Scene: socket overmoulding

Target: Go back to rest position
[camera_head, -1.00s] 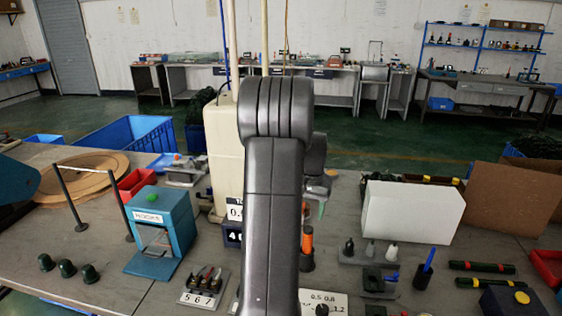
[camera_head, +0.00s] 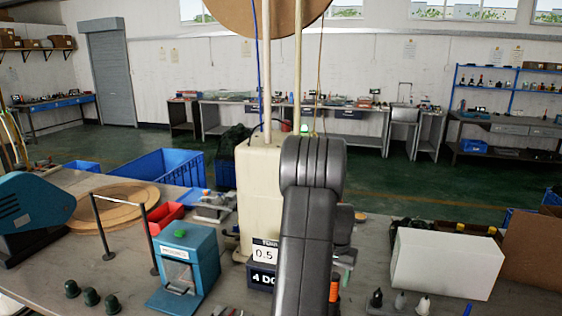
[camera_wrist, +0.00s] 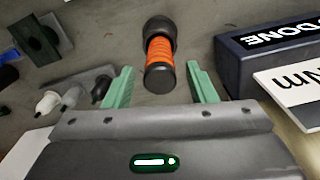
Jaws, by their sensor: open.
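My gripper (camera_wrist: 161,88) shows in the wrist view with its two green fingers spread wide apart. In the head view my dark grey arm stands in the middle and hides part of the bench; the fingers are hard to make out there.
A cream machine body (camera_head: 258,190) stands left of my arm, with a dark labelled box (camera_wrist: 265,50) near the gripper. A white block (camera_head: 445,262) is at right. A teal box (camera_head: 187,262) and red bin (camera_head: 164,218) are at left. Small bottles (camera_wrist: 48,101) stand near the gripper.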

